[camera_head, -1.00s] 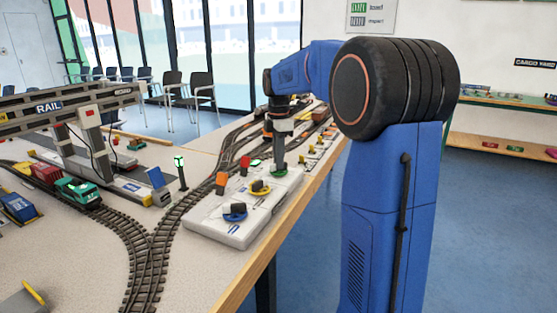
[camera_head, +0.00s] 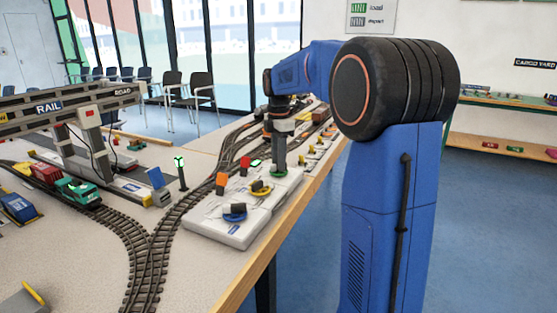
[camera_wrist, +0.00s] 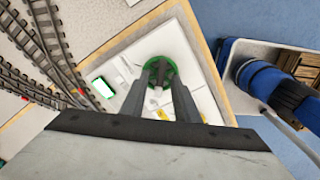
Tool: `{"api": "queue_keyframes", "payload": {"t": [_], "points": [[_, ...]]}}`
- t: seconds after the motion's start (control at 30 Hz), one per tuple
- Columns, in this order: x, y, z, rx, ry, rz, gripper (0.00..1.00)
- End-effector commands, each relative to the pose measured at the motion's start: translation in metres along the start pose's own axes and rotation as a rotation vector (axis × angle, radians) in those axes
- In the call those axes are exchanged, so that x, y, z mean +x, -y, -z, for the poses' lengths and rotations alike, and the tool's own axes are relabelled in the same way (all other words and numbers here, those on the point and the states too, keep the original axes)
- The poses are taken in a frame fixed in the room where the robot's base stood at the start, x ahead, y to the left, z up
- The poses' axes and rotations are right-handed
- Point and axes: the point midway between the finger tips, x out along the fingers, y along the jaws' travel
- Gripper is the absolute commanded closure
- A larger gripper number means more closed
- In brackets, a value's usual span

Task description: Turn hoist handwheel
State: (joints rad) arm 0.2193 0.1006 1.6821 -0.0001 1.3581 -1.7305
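A white control panel (camera_head: 222,228) on the table carries a blue-ringed (camera_head: 234,214), a yellow-ringed (camera_head: 262,190) and a green-ringed handwheel (camera_head: 279,174). I cannot read which is labelled hoist. My gripper (camera_head: 279,164) points down over the green-ringed handwheel at the panel's far end. In the wrist view the green handwheel (camera_wrist: 161,64) shows just beyond and between the fingertips of my gripper (camera_wrist: 157,84). The fingers are apart, with a visible gap and nothing clearly clamped. My fingers hide part of the wheel.
A gantry crane (camera_head: 92,140) stands farther left. The table's wooden edge (camera_head: 245,285) runs along its right.

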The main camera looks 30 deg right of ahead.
Motion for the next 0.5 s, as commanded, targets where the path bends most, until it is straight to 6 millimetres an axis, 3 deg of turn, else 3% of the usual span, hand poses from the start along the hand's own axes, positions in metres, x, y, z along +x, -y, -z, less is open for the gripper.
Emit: {"api": "queue_keyframes", "payload": {"t": [0.27, 0.5], "points": [[-0.016, -0.001, 0.000, 0.000, 0.000, -0.002, 0.72], [-0.061, -0.001, 0.000, 0.000, 0.001, -0.004, 0.72]]}}
